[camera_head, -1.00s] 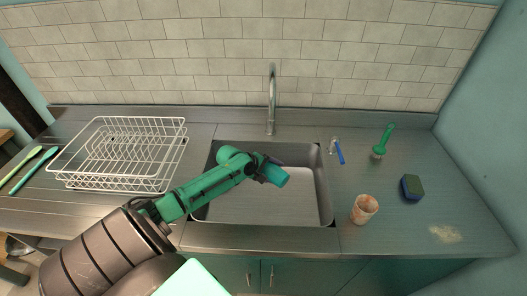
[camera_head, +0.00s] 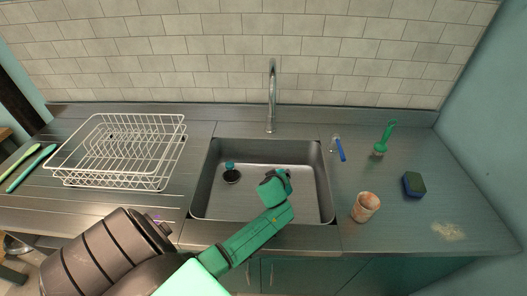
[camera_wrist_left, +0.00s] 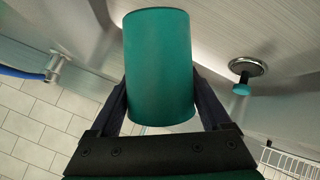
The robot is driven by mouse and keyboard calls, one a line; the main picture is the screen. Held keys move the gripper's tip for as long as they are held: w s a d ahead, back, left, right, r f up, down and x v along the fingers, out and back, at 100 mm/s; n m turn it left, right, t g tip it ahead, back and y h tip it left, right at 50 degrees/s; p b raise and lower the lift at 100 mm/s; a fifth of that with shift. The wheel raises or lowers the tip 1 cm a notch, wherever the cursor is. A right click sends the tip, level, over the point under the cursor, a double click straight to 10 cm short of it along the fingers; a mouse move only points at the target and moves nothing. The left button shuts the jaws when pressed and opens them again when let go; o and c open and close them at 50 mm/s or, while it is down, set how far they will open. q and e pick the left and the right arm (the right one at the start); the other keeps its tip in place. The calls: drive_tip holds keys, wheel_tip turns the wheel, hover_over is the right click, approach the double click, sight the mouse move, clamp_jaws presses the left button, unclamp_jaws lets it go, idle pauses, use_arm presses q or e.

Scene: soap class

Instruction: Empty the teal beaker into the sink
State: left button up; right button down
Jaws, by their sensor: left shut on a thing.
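My left gripper (camera_head: 277,184) is low over the right half of the sink (camera_head: 212,200). It is shut on the teal beaker (camera_wrist_left: 160,65), which the left wrist view shows squarely between the two fingers. In the head view the beaker is mostly hidden behind the gripper. The left wrist view is turned over, with wall tiles at the bottom, so the gripper is strongly rolled. The beaker's opening and contents cannot be seen. The drain (camera_head: 231,177) with a small teal plug (camera_head: 230,166) is left of the gripper. My right gripper is not in view.
A metal faucet (camera_head: 272,95) stands behind the sink. A white dish rack (camera_head: 120,152) is on the left. On the right are a stained cup (camera_head: 365,207), a blue-handled tool (camera_head: 341,150), a green brush (camera_head: 387,136) and a sponge (camera_head: 413,185).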

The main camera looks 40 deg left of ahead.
sight(290, 187)
use_arm(q)
drive_tip(key=d+y+b, duration=0.1)
drive_tip(key=d+r+m+y+b, duration=0.1)
drive_tip(key=b, duration=0.1)
drive_tip(key=d+r+m+y+b, duration=0.1)
drive_tip(key=b, duration=0.1)
drive_tip(key=shift+d+t, duration=0.3)
drive_tip(key=r, duration=0.1)
drive_tip(key=d+r+y+b, duration=0.1)
drive_tip(key=r+m, duration=0.1)
drive_tip(key=shift+d+r+t+y+b, duration=0.1)
drive_tip(key=shift+d+t+y+b, duration=0.2)
drive_tip(key=shift+t+y+b, duration=0.1)
drive_tip(key=shift+d+r+y, duration=0.15)
drive_tip(key=shift+r+y, duration=0.15)
drive_tip(key=shift+r, duration=0.2)
drive_tip(key=shift+f, duration=0.1)
